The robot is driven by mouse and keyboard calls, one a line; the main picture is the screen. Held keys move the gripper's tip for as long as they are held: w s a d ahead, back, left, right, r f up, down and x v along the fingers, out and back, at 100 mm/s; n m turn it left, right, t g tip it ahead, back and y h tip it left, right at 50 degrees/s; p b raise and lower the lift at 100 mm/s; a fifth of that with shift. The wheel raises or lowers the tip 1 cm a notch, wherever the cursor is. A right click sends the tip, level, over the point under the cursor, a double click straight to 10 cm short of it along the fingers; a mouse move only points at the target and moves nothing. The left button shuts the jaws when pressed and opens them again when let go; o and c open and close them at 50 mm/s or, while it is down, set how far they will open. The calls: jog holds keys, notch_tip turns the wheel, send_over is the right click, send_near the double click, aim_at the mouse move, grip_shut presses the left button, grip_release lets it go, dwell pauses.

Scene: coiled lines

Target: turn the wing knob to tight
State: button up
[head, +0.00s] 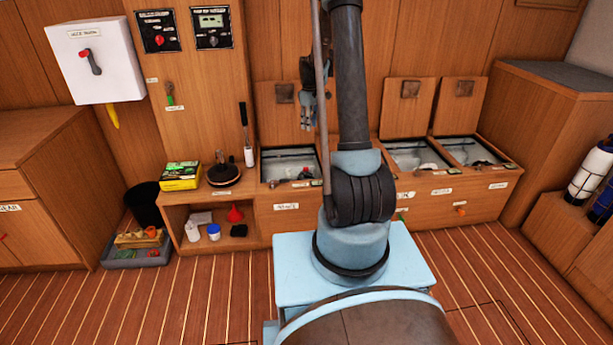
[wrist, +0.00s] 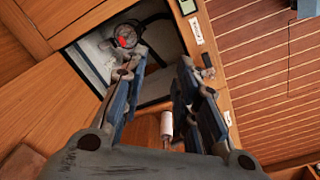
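My gripper (head: 309,118) hangs in front of the raised lid above the left open compartment (head: 264,166). In the wrist view my gripper (wrist: 161,68) is open, with nothing between its fingers. Inside the open compartment, beyond the left finger, is a round grey fitting with a red part (wrist: 126,37). A small red part (head: 304,172) also shows in that compartment in the head view. I cannot tell whether this is the wing knob; its shape and any tight marking are too small to read.
Two more open compartments (head: 418,156) lie to the right, with raised lids. A black-handled tool with a white roller (head: 248,155) stands left of the left compartment. A yellow box (head: 180,176) sits farther left. The striped floor in front is largely clear.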

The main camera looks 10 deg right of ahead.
jog(key=w+f+n, duration=0.1)
jog(key=w+f, duration=0.3)
jog(key=f, duration=0.4)
jog(key=w+f+n, duration=0.2)
jog(key=w+f, duration=0.3)
jog(key=f, duration=2)
jog(key=shift+s+a+f, duration=0.15)
jog(key=shift+s, duration=0.1)
jog(key=shift+c, duration=0.5)
grip_shut()
jog(key=shift+m, duration=0.3)
